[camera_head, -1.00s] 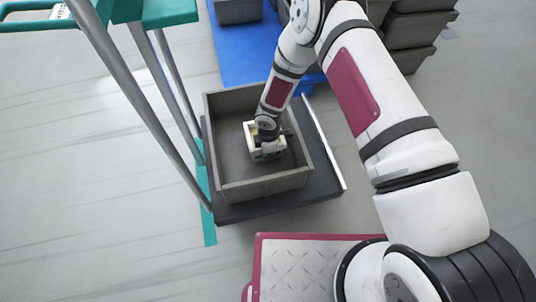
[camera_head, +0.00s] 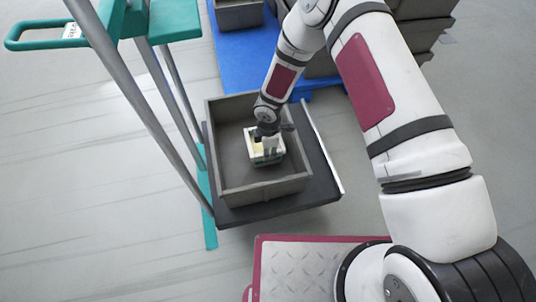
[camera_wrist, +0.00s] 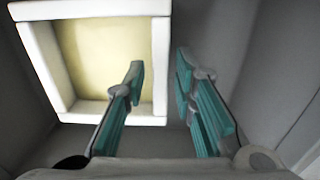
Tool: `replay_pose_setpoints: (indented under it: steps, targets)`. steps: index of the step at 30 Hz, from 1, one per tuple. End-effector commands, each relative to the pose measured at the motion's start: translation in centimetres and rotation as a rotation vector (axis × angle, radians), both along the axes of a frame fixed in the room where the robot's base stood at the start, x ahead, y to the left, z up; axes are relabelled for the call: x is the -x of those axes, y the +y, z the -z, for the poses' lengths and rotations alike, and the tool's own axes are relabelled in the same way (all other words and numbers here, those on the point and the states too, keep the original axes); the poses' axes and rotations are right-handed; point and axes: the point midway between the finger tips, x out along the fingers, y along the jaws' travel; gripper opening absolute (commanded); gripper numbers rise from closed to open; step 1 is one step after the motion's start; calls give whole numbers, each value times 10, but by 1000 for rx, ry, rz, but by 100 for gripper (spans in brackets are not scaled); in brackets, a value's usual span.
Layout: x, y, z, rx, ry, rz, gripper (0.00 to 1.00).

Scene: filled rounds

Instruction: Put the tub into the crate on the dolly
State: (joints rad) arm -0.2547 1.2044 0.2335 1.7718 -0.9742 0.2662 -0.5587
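The tub (camera_head: 264,160) is a small, pale, square open box inside the grey crate (camera_head: 262,190). It appears to stand upright on the crate's floor. The crate sits on the dark dolly (camera_head: 325,180). My gripper (camera_head: 268,143) is inside the crate's outline, just above the tub. In the wrist view, the tub (camera_wrist: 95,60) shows a white rim and a yellowish inside. My gripper (camera_wrist: 160,78) is open there. One finger is over the tub's inside and the other is outside its right wall, with gaps between the fingers and the wall.
A teal-topped stand (camera_head: 170,20) with metal legs rises left of the crate. A blue platform (camera_head: 235,60) with grey crates (camera_head: 240,15) lies behind. More grey crates (camera_head: 415,40) are stacked at the back right. The floor at left is clear.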

Motion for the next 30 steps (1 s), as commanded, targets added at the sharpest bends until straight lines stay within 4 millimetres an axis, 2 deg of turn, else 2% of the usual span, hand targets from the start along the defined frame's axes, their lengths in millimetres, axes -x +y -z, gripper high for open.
replay_pose_setpoints:
  steps: [1,3,7,12,20,22,26,30]
  targets:
    - [0,0,-14,-1,-1,1,25]
    - [0,0,-26,-2,-1,1,25]
    - [1,0,-41,0,0,0,25]
    - [1,0,-50,-1,1,0,25]
    - [1,-1,-52,1,0,2,25]
    - [-4,-4,-60,7,-9,17,25]
    - [-19,-24,-100,47,-44,99,25]
    - [-33,-60,-173,111,-99,259,25]
